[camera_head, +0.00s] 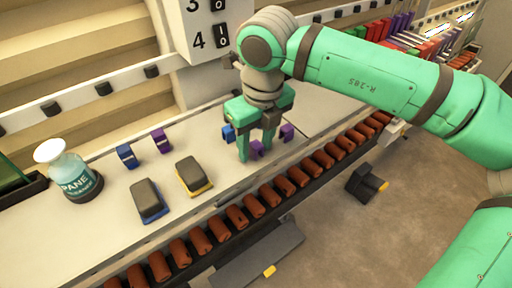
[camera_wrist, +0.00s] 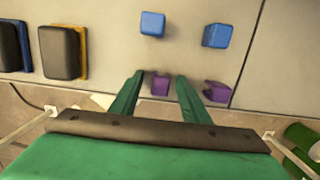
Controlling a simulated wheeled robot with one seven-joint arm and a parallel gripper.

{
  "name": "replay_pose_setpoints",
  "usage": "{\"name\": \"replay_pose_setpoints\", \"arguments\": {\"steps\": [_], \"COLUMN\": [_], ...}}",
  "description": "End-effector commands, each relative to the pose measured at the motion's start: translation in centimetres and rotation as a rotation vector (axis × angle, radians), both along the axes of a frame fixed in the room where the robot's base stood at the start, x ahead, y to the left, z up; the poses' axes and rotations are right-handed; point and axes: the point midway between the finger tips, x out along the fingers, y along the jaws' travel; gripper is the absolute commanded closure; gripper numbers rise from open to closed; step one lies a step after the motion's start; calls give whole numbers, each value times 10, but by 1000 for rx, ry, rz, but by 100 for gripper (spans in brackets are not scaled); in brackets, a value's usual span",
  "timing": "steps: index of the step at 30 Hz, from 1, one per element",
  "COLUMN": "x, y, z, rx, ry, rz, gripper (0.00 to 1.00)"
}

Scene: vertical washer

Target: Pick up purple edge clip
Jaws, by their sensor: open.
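A small purple edge clip (camera_head: 256,149) sits on the grey counter near its front edge, by the fingertips of my gripper (camera_head: 255,150). In the wrist view this clip (camera_wrist: 160,85) shows between the two spread green fingers (camera_wrist: 159,79), with gaps on both sides. My gripper points down, open, holding nothing. A second purple clip (camera_head: 287,131) stands just right of my gripper; it also shows outside the right finger in the wrist view (camera_wrist: 216,91). Another purple clip (camera_head: 158,140) stands farther left on the counter.
A blue clip (camera_head: 228,133) is behind my gripper; the wrist view shows two blue blocks (camera_wrist: 152,24) (camera_wrist: 217,35). Another blue clip (camera_head: 127,156), two dark sponge-like blocks (camera_head: 193,176) (camera_head: 149,200) and a cleaner bottle (camera_head: 74,174) stand left. Brown rollers (camera_head: 236,216) line the front.

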Motion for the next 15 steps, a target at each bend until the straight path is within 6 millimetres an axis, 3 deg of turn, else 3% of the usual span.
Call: {"name": "replay_pose_setpoints", "arguments": {"steps": [2,7,15], "x": [0,0,0], "y": [-1,-2,-2], "z": [0,0,0], "rx": [0,0,0], "ry": [0,0,0], "rz": [-1,-3,-4], "gripper": [58,98,100]}}
